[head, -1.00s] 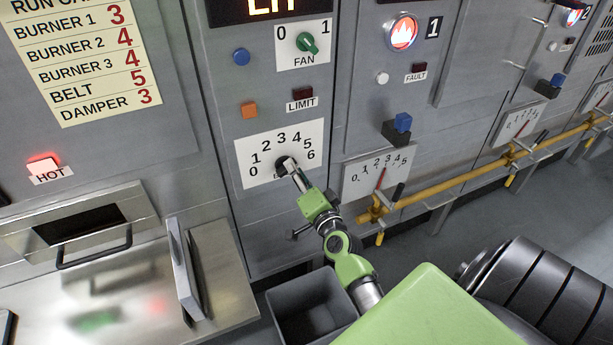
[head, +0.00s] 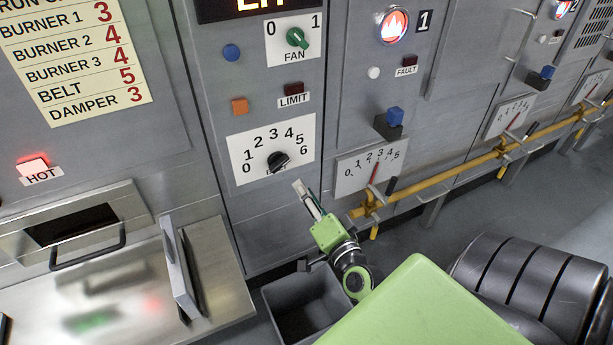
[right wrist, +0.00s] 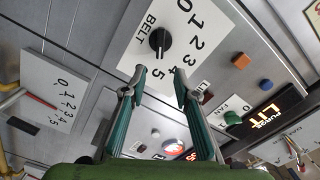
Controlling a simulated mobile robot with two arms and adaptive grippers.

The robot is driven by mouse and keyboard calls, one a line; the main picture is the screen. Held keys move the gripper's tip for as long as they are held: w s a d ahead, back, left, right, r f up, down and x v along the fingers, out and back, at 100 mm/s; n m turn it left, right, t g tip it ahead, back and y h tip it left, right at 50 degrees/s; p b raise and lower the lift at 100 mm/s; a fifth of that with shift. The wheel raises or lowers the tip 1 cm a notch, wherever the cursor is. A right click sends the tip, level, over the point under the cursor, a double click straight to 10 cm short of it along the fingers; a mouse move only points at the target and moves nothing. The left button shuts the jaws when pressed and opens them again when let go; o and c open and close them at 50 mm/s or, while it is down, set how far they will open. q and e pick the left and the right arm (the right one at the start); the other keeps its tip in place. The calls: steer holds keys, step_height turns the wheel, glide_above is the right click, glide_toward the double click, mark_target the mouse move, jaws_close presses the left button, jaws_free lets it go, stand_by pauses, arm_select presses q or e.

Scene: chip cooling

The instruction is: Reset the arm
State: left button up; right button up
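My right gripper (head: 299,187) is in front of the panel, just below and to the right of the black belt knob (head: 278,161). It is apart from the knob and holds nothing. In the right wrist view, its two fingers (right wrist: 160,82) stand apart with a clear gap, and the belt knob (right wrist: 160,40) shows beyond the fingertips. The knob sits on a white dial plate (head: 240,146) numbered 0 to 6. In the head view its pointer seems to lean to the upper right, toward the high numbers. My left gripper is not in view.
A yellow pipe (head: 440,188) with valve handles runs along the panel at right. A grey bin (head: 285,318) stands below my right arm. A steel table with an upright plate (head: 180,270) is at left. The green fan knob (head: 297,38) is above the belt dial.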

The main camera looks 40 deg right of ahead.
steer(key=s+a+f+n+g+y, duration=0.1)
steer(key=a+f+n, duration=0.1)
steer(key=f, duration=0.6)
steer(key=s+a+f+n+g+y+b, duration=0.1)
steer(key=a+f+g, duration=0.15)
steer(key=f, duration=0.55)
steer(key=s+a+f+n+g+y, duration=0.1)
steer(key=a+f+n, duration=0.1)
steer(key=f, duration=0.6)
steer(key=s+a+f+n+g+y, duration=0.1)
steer(key=s+a+f+n+g, duration=0.2)
steer(key=f, duration=0.5)
steer(key=s+a+f+n+g+y, duration=0.1)
steer(key=s+a+f, duration=0.2)
steer(key=s+f, duration=0.4)
steer(key=s+f+n+g+b, duration=0.1)
steer(key=s+f+n+g, duration=0.3)
steer(key=s+f, duration=0.5)
steer(key=s+f+n+g+b, duration=0.1)
steer(key=s+f+n+g, duration=0.3)
steer(key=s+f, duration=0.5)
steer(key=s, duration=0.8)
steer(key=shift+s+f+h, duration=0.3)
steer(key=shift+s, duration=0.1)
steer(key=shift+a, duration=0.1)
